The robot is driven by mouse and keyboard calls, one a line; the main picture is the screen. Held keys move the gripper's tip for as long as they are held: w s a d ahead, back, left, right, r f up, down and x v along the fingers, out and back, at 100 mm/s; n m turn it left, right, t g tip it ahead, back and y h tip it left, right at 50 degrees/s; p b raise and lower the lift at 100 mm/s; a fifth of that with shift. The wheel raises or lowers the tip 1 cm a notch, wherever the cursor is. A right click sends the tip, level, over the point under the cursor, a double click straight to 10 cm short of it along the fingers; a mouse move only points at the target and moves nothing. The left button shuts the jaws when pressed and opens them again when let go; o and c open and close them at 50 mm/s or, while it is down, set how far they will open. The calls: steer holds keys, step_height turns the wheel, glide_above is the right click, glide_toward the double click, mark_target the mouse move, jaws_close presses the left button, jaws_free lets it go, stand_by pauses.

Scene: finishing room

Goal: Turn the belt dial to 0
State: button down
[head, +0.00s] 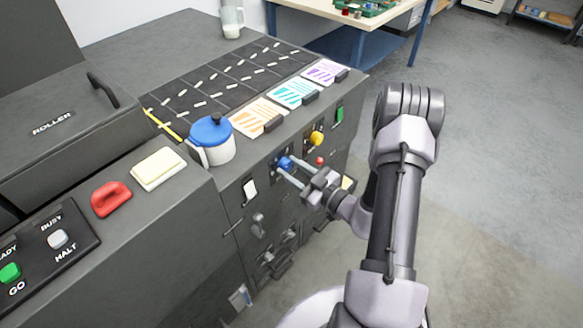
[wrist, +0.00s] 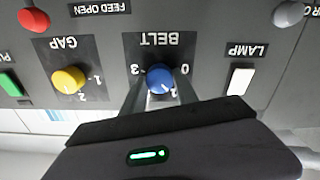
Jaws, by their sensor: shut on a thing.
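The blue belt dial (head: 285,162) is on the front face of the grey machine. In the wrist view, which is upside down, the dial (wrist: 160,78) sits below the word BELT, with 3 on its left and 0 on its right. A further number beside its lower right edge is partly covered. My gripper (head: 284,168) reaches the panel from the right, its two fingers shut on the dial from either side. The fingers hide part of the scale, and I cannot tell which number the dial points to.
A yellow GAP dial (wrist: 68,80) and a white LAMP switch (wrist: 240,81) flank the belt dial. A red knob (head: 319,161) is close to my gripper. A blue-lidded jug (head: 212,140) stands on the machine's top edge. Open floor lies right of my arm.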

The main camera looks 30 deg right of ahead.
steer(key=n+p, duration=0.1)
steer(key=n, duration=0.2)
steer(key=n+p, duration=0.1)
steer(key=n, duration=0.2)
steer(key=shift+n, duration=0.4)
steer(key=n, duration=0.6)
steer(key=shift+f+p, duration=0.1)
steer(key=shift+p, duration=0.3)
steer(key=shift+n, duration=0.3)
steer(key=c, duration=0.9)
jaws_free()
steer(key=p+v, duration=0.3)
steer(key=v, duration=1.4)
steer(key=shift+s+d+f, duration=0.1)
steer(key=shift+s+f, duration=0.05)
steer(key=shift+s, duration=0.05)
